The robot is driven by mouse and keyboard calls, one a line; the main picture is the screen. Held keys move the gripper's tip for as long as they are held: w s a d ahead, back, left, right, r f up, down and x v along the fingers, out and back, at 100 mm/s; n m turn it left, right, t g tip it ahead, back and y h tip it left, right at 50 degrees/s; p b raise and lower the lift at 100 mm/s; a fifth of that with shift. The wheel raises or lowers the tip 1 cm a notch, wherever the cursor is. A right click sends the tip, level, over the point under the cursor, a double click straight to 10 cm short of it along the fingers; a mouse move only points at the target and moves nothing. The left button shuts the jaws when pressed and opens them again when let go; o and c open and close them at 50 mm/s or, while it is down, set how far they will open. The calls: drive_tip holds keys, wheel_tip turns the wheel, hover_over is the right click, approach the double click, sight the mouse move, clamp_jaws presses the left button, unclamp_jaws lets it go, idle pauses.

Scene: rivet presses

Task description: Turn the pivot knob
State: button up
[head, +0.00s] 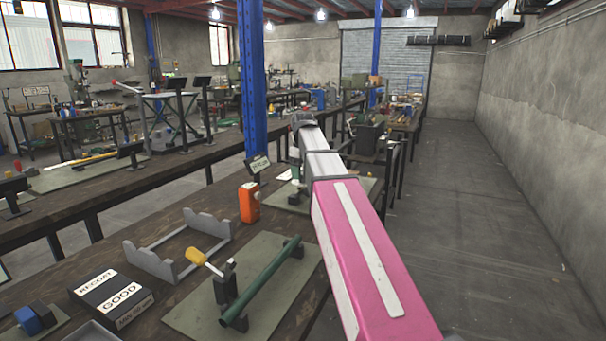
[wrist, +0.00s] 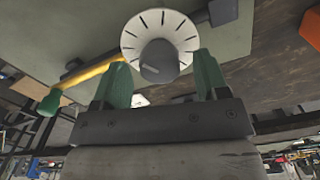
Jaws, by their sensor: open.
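The pivot knob (wrist: 161,64) is a dark grey round knob in the wrist view. It sits in front of a white dial disc (wrist: 160,22) with black tick marks around its rim. My gripper (wrist: 163,67) is open, with one green finger on each side of the knob. A small gap shows between each finger and the knob, so the fingers seem apart from it. In the head view my pink and white arm reaches forward along the bench. The knob, dial and fingertips cannot be made out there.
In the wrist view a yellow bar (wrist: 88,75) with a green end lies close left of the left finger. In the head view an orange canister (head: 249,203), a grey cradle (head: 150,262) and a green rod (head: 262,282) are on the bench. The right aisle is clear.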

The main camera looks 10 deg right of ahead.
drive_tip(key=shift+f, duration=0.35)
drive_tip(key=c, duration=0.9)
drive_tip(key=shift+c, duration=0.2)
drive_tip(key=shift+m, duration=0.4)
